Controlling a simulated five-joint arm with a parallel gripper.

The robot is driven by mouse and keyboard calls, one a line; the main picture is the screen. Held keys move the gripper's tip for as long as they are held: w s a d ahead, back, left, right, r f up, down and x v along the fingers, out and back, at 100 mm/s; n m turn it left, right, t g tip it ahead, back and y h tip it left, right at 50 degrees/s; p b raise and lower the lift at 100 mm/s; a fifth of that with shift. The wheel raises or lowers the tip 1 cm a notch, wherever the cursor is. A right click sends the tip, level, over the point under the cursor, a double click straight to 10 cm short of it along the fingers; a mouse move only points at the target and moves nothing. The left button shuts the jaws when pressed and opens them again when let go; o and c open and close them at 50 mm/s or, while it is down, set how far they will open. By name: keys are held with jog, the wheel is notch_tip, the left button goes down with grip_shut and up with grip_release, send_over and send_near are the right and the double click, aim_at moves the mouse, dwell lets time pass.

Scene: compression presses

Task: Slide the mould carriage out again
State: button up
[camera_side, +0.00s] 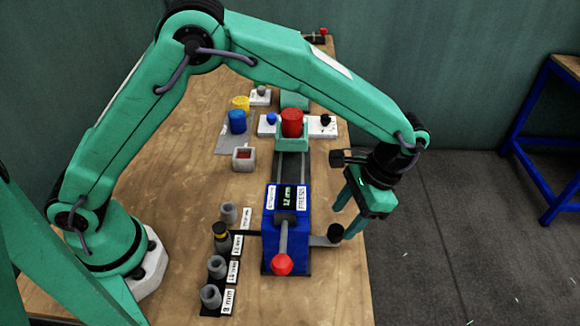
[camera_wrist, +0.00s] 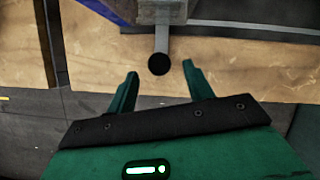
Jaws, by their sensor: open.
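The blue press (camera_side: 287,238) stands near the right side of the bench, with a small display and a lever ending in a red ball (camera_side: 282,264). A grey bar with a black knob (camera_side: 335,232) sticks out of its right side; this looks like the mould carriage's handle. In the wrist view the knob (camera_wrist: 158,64) lies between the fingertips, with the bar running up to a grey block (camera_wrist: 160,12). My gripper (camera_side: 346,214) is open at the knob, fingers pointing down; it also shows in the wrist view (camera_wrist: 161,70). The carriage inside the press is mostly hidden.
Rails (camera_side: 293,166) run back from the press to a green block (camera_side: 292,142) bearing a red cylinder (camera_side: 291,122). Several grey cups (camera_side: 210,297) with labels stand left of the press. Blue (camera_side: 237,121) and yellow (camera_side: 241,104) cylinders stand further back. The bench (camera_side: 190,190) ends just right of the knob.

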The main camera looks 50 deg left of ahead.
aim_at(336, 228)
jog(key=shift+x, duration=1.95)
grip_shut()
